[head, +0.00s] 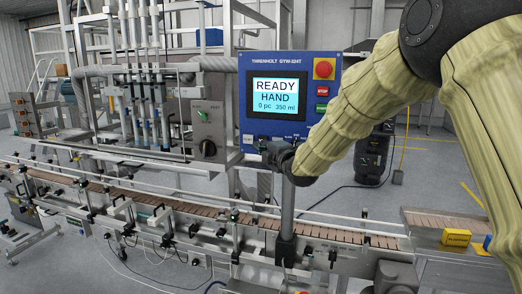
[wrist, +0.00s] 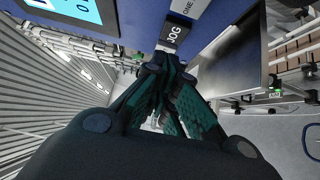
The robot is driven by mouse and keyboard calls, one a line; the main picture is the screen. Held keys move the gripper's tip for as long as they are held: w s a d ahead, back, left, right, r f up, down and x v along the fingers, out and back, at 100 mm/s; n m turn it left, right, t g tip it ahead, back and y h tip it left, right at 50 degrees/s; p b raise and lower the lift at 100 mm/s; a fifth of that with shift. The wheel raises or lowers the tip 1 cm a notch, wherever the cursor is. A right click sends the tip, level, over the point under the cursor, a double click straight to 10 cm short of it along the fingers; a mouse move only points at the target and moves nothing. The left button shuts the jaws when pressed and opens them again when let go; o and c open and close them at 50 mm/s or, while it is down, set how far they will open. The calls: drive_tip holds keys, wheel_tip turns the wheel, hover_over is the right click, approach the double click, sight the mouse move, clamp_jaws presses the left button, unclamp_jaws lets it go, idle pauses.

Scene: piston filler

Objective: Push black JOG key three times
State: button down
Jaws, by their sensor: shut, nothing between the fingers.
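The black JOG key (wrist: 174,35) shows with white letters at the top of the wrist view, on the blue panel. My gripper (wrist: 167,68) is shut and empty, with its fingertips just below the JOG key in that view. I cannot tell whether they touch it. In the head view my gripper (head: 265,147) is at the lower edge of the blue control panel (head: 290,69) and hides part of the key row. The panel screen (head: 276,97) reads READY, HAND, 0 pc, 350 ml.
A red emergency knob (head: 324,69) and a red STOP key (head: 323,91) sit at the panel's right. A white key marked ONE (wrist: 186,7) is beside JOG. A conveyor (head: 170,208) runs below. A grey box with a black knob (head: 207,132) stands left of the panel.

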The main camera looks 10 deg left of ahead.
drive_tip(key=b+v, duration=0.3)
drive_tip(key=v, duration=0.4)
drive_tip(key=shift+s+f, duration=0.3)
drive_tip(key=shift+s, duration=0.15)
idle(1.5)
